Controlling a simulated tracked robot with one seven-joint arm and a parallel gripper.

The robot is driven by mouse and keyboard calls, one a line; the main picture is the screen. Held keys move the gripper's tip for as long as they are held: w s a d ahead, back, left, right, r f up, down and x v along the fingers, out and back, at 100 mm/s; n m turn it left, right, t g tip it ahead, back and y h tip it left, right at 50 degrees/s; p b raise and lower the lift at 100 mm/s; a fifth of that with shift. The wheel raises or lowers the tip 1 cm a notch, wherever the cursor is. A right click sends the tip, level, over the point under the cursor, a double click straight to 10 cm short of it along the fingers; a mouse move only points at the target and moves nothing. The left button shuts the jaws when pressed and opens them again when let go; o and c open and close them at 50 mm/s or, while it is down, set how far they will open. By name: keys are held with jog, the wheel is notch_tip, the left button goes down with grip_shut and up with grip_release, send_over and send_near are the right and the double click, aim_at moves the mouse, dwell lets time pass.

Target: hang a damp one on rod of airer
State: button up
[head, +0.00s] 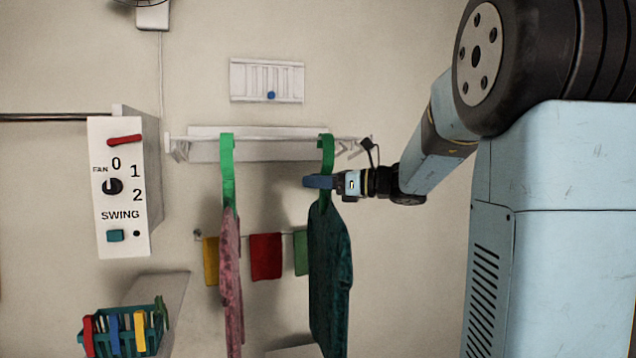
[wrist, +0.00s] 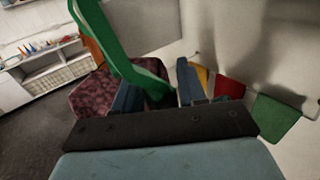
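A dark teal cloth (head: 330,270) hangs from a green hook-shaped hanger (head: 327,158), whose top is level with the white airer rod (head: 280,136); I cannot tell whether it rests on the rod. My gripper (head: 319,182) is at the hanger's lower stem, just above the cloth. In the wrist view the green hanger (wrist: 118,55) runs down between my two blue fingers (wrist: 160,92). The fingers stand apart on either side of it; whether they press on it is unclear. A pink patterned cloth (head: 231,280) hangs from another green hanger (head: 227,170) to the left; it shows maroon in the wrist view (wrist: 88,100).
Small yellow (head: 211,262), red (head: 266,257) and green (head: 301,252) cloths hang lower on the wall behind. A fan switch box (head: 122,225) and a teal basket with coloured pegs (head: 125,340) stand left. The rod between the two hangers looks clear.

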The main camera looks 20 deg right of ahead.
jog(key=v, duration=1.3)
jog(key=shift+s+d, duration=0.2)
jog(key=shift+d, duration=0.15)
jog(key=shift+s+d+f, duration=0.1)
